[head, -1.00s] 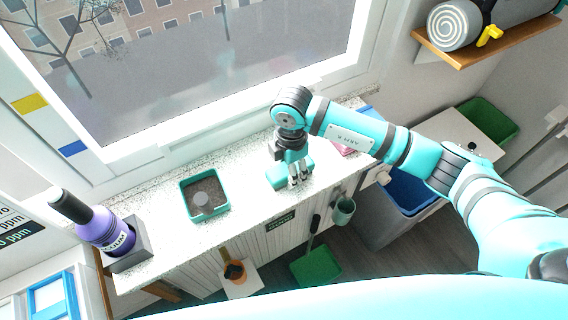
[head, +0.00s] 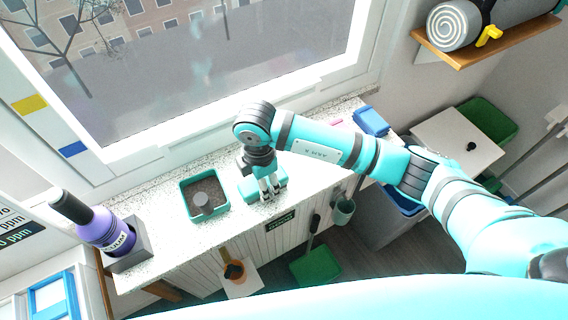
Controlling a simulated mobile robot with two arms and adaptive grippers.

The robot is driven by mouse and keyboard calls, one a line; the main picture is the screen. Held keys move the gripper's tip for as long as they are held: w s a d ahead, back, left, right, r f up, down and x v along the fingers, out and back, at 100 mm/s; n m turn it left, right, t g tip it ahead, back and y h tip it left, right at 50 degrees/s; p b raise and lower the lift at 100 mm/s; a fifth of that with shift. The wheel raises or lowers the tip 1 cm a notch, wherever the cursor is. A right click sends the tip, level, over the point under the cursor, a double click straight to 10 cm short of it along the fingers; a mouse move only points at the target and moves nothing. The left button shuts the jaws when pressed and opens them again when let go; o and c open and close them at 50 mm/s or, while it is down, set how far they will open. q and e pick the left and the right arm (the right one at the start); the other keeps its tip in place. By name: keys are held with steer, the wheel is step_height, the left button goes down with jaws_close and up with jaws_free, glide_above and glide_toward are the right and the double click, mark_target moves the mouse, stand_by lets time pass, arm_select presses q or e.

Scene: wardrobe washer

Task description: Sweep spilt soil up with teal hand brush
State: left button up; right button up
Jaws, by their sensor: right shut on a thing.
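My right gripper (head: 268,190) is shut on the teal hand brush (head: 246,188) and holds it down at the speckled counter (head: 235,222). The fingers hide part of the brush, and I cannot tell whether its bristles touch the counter. A square teal tray (head: 187,211) stands close to the left of the brush, with a small gap. Grey-brown soil (head: 213,186) and a small grey round piece (head: 201,201) show inside it. I cannot make out separate spilt soil on the counter. My left gripper is out of view.
A blue item (head: 371,121) lies at the right end. The window (head: 200,60) stands behind.

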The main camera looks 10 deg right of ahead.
mark_target(290, 170)
steer(key=shift+s+a, duration=0.2)
steer(key=shift+a, duration=0.35)
steer(key=shift+s+a, duration=0.2)
steer(key=shift+a, duration=0.35)
steer(key=shift+d, duration=0.15)
steer(key=d, duration=0.1)
steer(key=w+d, duration=0.1)
steer(key=d, duration=0.2)
steer(key=shift+w+d, duration=0.2)
steer(key=shift+w, duration=0.1)
steer(key=shift+d, duration=0.1)
steer(key=shift+w+d, duration=0.3)
steer(key=shift+d, duration=0.4)
steer(key=shift+w+d, duration=0.25)
steer(key=shift+d, duration=0.45)
steer(key=shift+w+d, duration=0.3)
steer(key=shift+d, duration=0.4)
steer(key=shift+r, duration=0.1)
